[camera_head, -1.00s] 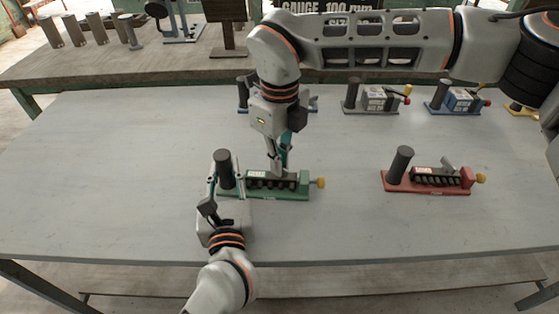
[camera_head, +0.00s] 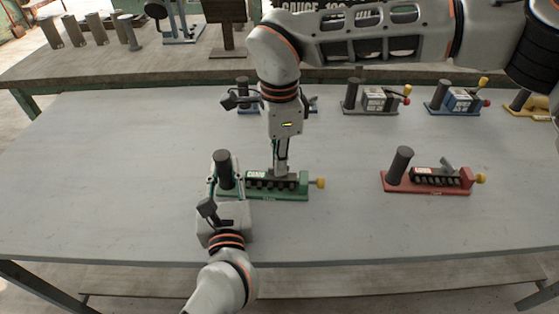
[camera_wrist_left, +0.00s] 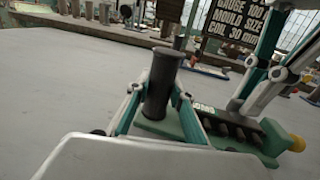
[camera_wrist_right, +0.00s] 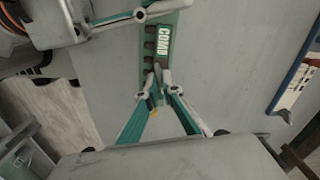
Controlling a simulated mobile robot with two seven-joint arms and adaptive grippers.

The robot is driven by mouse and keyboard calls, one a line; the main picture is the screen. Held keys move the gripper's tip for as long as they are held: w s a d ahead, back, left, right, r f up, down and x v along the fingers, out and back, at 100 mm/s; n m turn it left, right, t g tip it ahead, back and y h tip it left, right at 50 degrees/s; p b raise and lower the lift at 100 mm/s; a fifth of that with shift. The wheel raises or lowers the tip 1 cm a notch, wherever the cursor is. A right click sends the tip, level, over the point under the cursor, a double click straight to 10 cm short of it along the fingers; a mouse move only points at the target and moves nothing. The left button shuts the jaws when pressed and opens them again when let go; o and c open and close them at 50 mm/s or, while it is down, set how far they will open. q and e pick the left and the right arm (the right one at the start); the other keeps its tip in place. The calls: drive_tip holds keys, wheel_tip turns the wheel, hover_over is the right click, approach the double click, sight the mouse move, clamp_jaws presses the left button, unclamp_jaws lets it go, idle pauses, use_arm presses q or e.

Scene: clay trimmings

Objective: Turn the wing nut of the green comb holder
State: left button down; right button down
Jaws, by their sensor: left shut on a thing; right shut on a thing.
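The green comb holder (camera_head: 303,186) lies on the grey table, with a dark upright post (camera_head: 222,160) at its left end and a yellow knob (camera_head: 320,183) at its right. My left gripper (camera_head: 226,179) is shut around the post, as the left wrist view (camera_wrist_left: 160,93) also shows. My right gripper (camera_head: 281,169) points down at the holder's right part. In the right wrist view its fingers (camera_wrist_right: 158,86) are closed on the small grey wing nut (camera_wrist_right: 158,72), which the fingers hide in the head view.
A red holder (camera_head: 400,186) with its own wing nut stands to the right. Several other holders, including a grey one (camera_head: 375,100) and a blue one (camera_head: 458,101), line the back edge. The table's left side is clear.

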drive_tip(key=shift+n, duration=1.6)
drive_tip(key=c, duration=2.2)
unclamp_jaws()
wheel_tip(320, 180, up, 12)
drive_tip(key=shift+r, duration=0.1)
use_arm(q)
drive_tip(key=c, duration=1.7)
unclamp_jaws()
